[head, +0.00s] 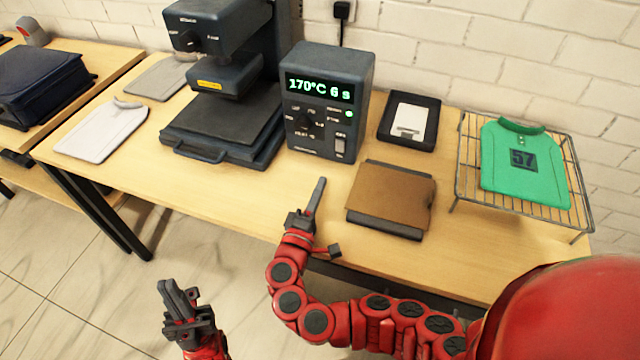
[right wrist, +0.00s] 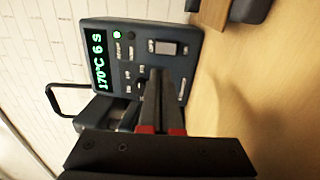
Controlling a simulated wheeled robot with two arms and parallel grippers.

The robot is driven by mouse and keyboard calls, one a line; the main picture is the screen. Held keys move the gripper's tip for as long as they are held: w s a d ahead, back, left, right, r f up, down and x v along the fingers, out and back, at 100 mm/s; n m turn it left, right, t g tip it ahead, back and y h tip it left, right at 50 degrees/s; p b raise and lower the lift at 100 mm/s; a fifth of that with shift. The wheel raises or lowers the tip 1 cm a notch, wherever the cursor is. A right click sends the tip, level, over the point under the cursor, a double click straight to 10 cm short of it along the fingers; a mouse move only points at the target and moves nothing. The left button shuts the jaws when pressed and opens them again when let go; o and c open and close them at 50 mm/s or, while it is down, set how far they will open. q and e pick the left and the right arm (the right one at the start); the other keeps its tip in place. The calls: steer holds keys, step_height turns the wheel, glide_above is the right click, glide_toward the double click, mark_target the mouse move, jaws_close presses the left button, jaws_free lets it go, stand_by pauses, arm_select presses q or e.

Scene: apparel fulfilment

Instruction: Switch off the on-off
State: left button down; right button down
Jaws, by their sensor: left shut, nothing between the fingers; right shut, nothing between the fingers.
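The control box (head: 326,103) stands on the table beside the heat press. Its green display reads 170°C 6 s and a green lamp glows below it. The on-off rocker switch (head: 340,147) is at the lower right of its front; it also shows in the right wrist view (right wrist: 166,47). My right gripper (head: 318,184) is shut and empty, in front of and below the box, apart from the switch. In the right wrist view its fingers (right wrist: 161,72) overlap the lower part of the panel. My left gripper (head: 177,290) is shut and empty, low in front of the table.
The heat press (head: 222,85) stands left of the box. A brown pad on a dark board (head: 392,197) lies right of my right gripper. Behind it is a black tray (head: 409,120); a wire rack (head: 465,165) holds a green shirt (head: 522,165). A white shirt (head: 100,130) lies at left.

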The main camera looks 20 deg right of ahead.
mark_target(339, 143)
steer(key=p+x, duration=0.2)
steer(key=x, duration=0.7)
steer(key=shift+w+d+r, duration=0.15)
steer(key=shift+w+d, duration=0.4)
steer(key=shift+w, duration=0.2)
steer(key=r+p, duration=0.1)
steer(key=p, duration=0.1)
steer(key=r+g+p, duration=0.1)
steer(key=p, duration=0.1)
steer(key=shift+w+d+y, duration=0.15)
steer(key=shift+d+y, duration=0.15)
steer(key=shift+y, duration=0.1)
steer(key=shift+a+f+b, duration=0.1)
steer(key=shift+f+b, duration=0.4)
steer(key=shift+f, duration=0.1)
